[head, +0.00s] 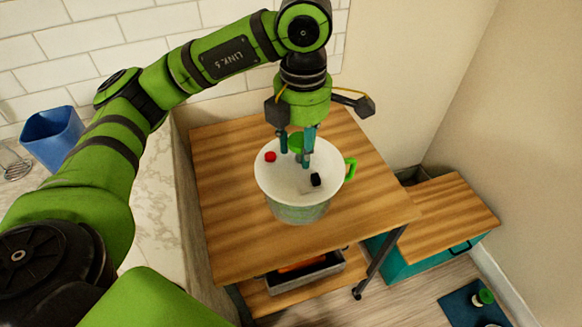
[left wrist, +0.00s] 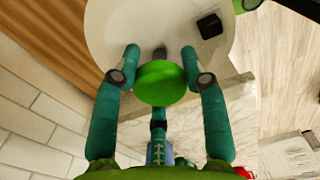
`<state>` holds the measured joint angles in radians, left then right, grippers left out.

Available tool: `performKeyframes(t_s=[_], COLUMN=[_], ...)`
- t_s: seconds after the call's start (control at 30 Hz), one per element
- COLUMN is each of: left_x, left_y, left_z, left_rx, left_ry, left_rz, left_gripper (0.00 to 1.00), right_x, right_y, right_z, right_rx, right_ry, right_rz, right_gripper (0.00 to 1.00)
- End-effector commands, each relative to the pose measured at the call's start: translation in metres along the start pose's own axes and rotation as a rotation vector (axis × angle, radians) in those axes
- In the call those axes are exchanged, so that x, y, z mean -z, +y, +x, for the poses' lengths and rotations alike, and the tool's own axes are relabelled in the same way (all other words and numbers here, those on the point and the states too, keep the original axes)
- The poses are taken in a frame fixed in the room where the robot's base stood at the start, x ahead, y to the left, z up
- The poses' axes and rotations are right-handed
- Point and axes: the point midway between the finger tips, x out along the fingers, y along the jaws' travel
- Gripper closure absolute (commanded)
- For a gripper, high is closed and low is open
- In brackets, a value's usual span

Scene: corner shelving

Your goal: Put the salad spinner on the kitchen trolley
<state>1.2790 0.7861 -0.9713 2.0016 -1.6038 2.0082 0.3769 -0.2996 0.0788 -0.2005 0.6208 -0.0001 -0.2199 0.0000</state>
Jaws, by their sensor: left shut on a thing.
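The salad spinner (head: 300,210) is a white round bowl-like piece with a green side handle, a red spot and a black block on top. In the head view it is upright over the middle of the wooden top of the kitchen trolley (head: 225,165). I cannot tell whether it touches the top. My left gripper (head: 296,152) points down from above, its teal fingers shut around the spinner's green knob (left wrist: 160,83). The spinner's white top (left wrist: 120,25) fills the upper part of the left wrist view. Its underside is hidden. My right gripper is not in view.
A grey tray (head: 305,272) sits on the trolley's lower shelf. A marble counter (head: 155,190) with a blue container (head: 52,130) is at left. A teal wood-topped cabinet (head: 450,215) stands right. A blue mat (head: 465,308) lies on the floor. The trolley top around the spinner is clear.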

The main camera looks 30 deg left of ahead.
Motion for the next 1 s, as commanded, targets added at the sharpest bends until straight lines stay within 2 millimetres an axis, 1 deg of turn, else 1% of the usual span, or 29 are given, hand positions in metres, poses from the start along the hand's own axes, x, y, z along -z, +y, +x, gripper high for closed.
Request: performKeyframes(t_s=[0.13, 0.27, 0.37, 0.6, 0.7, 0.83, 0.93, 1.0], left_x=[-0.001, 0.002, 0.004, 0.008, 0.008, 0.009, 0.009, 0.01], left_y=[0.007, 0.024, 0.042, 0.09, 0.105, 0.116, 0.118, 0.117], left_z=[0.003, 0.013, 0.021, 0.049, 0.059, 0.067, 0.072, 0.081], left_rx=[0.002, 0.003, 0.003, 0.002, 0.001, 0.0, 0.0, 0.003], left_ry=[-0.001, 0.001, 0.003, 0.003, 0.0, -0.002, 0.001, 0.002], left_rz=[-0.049, -0.054, -0.055, -0.052, -0.05, -0.046, -0.045, -0.045], left_gripper=[1.0, 1.0, 1.0, 1.0, 1.0, 1.0, 1.0, 1.0], right_x=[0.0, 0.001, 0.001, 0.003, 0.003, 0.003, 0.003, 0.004], right_y=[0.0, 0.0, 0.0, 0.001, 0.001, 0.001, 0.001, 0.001], right_z=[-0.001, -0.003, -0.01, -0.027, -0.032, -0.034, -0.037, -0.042], right_rx=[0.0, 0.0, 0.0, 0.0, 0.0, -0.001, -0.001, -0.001], right_ry=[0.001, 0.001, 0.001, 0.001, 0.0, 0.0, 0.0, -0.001], right_rz=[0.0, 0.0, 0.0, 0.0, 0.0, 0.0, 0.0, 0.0], right_gripper=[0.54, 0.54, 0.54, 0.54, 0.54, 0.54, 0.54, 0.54])
